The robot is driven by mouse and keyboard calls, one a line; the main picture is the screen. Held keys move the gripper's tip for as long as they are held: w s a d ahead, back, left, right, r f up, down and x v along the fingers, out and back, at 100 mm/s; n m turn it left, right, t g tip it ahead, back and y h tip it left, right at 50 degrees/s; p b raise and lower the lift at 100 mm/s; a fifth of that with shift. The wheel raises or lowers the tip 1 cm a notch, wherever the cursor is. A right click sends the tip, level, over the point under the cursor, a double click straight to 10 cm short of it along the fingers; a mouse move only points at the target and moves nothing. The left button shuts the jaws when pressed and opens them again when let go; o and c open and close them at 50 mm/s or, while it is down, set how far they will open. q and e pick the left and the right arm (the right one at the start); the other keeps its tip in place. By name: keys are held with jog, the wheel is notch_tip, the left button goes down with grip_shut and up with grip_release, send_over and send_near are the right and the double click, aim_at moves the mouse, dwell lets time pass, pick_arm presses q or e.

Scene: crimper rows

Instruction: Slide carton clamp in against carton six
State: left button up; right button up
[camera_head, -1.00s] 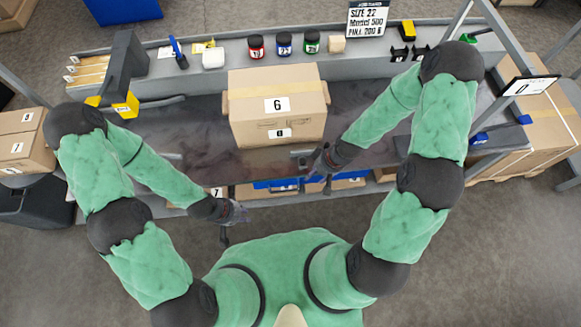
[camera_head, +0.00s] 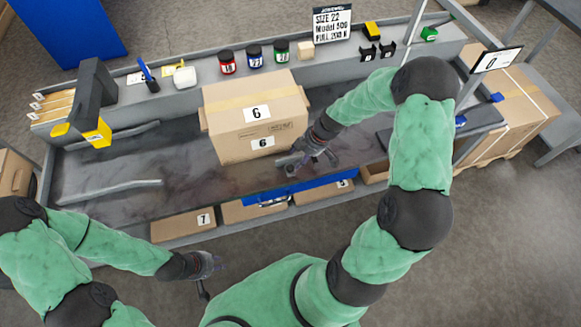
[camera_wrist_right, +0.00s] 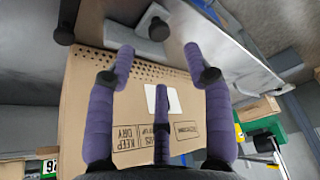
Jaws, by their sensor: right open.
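Carton six (camera_head: 240,133), a brown box with white "6" labels, sits upright on the dark worktop. Its printed side, with "KEEP DRY" marks, fills much of the right wrist view (camera_wrist_right: 140,100). A small grey metal piece (camera_head: 288,164), which may be the carton clamp, is at the carton's lower front right corner; contact is unclear. My right gripper (camera_head: 318,158) is just right of it. Its purple fingers (camera_wrist_right: 159,62) are spread and empty before the carton. My left gripper (camera_head: 208,268) is low in front of the bench, away from the carton; its fingers are too small to read.
Grey rails (camera_head: 110,190) lie on the worktop left of the carton. Red, blue and green jars (camera_head: 254,57) stand on the back ledge. The left worktop is mostly clear.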

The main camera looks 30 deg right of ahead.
aim_at(290, 167)
jog(key=b+x, duration=0.2)
jog(key=x, duration=0.5)
jog(key=shift+f, duration=0.25)
